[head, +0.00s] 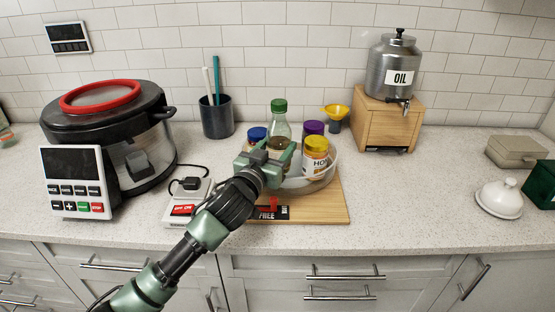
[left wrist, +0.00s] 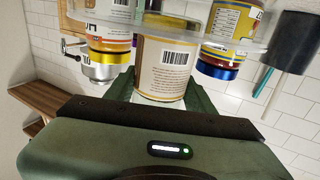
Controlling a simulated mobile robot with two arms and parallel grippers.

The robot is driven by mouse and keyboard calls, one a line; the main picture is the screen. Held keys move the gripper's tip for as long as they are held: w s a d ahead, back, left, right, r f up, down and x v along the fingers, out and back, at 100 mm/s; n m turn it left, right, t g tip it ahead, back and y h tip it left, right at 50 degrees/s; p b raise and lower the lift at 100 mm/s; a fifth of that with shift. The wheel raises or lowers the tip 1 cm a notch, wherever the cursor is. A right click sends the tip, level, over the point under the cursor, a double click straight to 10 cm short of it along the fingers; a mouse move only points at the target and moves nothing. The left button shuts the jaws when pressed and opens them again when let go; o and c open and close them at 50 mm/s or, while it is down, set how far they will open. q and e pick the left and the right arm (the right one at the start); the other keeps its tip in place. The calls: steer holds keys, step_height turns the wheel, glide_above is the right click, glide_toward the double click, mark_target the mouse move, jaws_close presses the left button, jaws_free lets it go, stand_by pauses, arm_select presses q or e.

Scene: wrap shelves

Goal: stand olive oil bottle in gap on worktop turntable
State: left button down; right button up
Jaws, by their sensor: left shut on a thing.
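The olive oil bottle (head: 279,122), clear with a green cap, stands about upright at the turntable's left side. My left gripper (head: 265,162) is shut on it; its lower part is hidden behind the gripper. In the left wrist view a barcode label on the bottle (left wrist: 165,68) shows between the fingers (left wrist: 160,92). The turntable (head: 325,180) has a clear rim. On it are a honey jar (head: 315,160) with a yellow lid, a purple-lidded jar (head: 314,128) and a blue-lidded jar (head: 257,133). I cannot tell whether the bottle's base touches the turntable.
The turntable sits on a wooden board (head: 335,208). A large cooker (head: 105,120) and a scale (head: 188,205) are left. A utensil cup (head: 216,117) and yellow funnel (head: 335,112) stand behind. An oil dispenser (head: 390,75) is behind right.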

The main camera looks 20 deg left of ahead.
mark_target(277, 158)
arm_select(q)
step_height(277, 158, down, 4)
steer(key=shift+r, duration=0.25)
steer(key=shift+f, duration=0.2)
steer(key=c, duration=0.6)
jaws_free()
steer(key=shift+o, duration=0.2)
